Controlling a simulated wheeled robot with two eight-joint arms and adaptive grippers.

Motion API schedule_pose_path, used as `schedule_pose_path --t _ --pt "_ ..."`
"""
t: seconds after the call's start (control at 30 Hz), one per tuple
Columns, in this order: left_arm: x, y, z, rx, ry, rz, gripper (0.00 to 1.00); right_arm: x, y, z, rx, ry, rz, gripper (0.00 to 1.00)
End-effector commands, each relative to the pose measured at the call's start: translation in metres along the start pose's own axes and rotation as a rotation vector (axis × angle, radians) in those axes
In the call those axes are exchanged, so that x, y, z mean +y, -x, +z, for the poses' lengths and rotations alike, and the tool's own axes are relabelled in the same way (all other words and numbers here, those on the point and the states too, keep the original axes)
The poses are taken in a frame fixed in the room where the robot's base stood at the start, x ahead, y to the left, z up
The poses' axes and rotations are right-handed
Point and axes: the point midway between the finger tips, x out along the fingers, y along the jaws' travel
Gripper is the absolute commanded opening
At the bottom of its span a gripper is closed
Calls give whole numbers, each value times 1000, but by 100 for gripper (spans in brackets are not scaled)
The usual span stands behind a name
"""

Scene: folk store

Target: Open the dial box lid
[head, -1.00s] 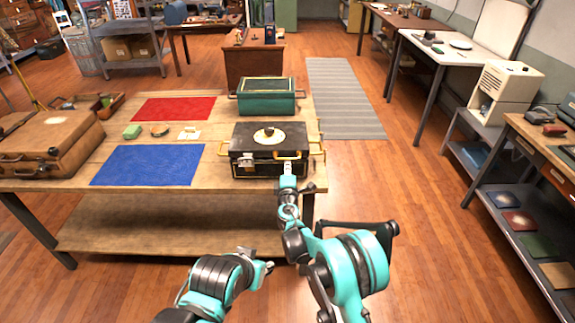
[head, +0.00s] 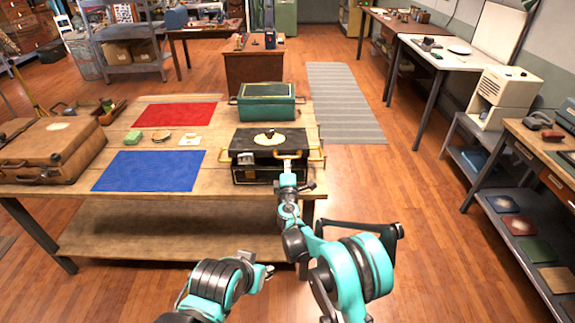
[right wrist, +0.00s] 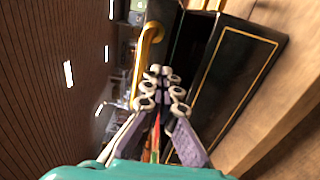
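The dial box is a black case with gold trim (head: 258,175) at the right end of the wooden table. Its lid (head: 242,143) carries a round cream dial with a dark knob, and its front edge is a little raised with a dark gap below. My right gripper (head: 288,160) is at the box's front, by the lid edge. In the right wrist view my right gripper (right wrist: 162,76) has its fingertips together beside the black front panel (right wrist: 236,65) and the gold handle (right wrist: 149,42); nothing shows held. My left gripper (head: 266,271) is low before the table, its fingers unclear.
A green box (head: 266,108) stands just behind the dial box. A red mat (head: 175,114), a blue mat (head: 150,171) and a brown suitcase (head: 45,150) lie to the left. Floor is clear right of the table.

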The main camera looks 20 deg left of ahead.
Motion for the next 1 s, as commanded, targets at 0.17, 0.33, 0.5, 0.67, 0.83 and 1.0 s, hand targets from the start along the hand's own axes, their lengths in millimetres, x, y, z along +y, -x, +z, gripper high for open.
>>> schedule_pose_path --t 0.17,0.33,0.5,0.67,0.83,1.0 --pt "0 7 -5 0 0 0 30 15 -2 0 0 0 0 0" --pt "0 8 -6 0 0 0 30 18 -3 0 0 0 0 0" --pt "0 7 -5 0 0 0 30 18 -3 0 0 0 0 0" --pt "0 8 -6 0 0 0 30 20 -3 0 0 0 0 0" --pt "0 13 -9 0 0 0 30 30 -6 0 0 0 0 0" --pt "0 18 -13 0 0 0 30 41 -9 0 0 0 0 0"
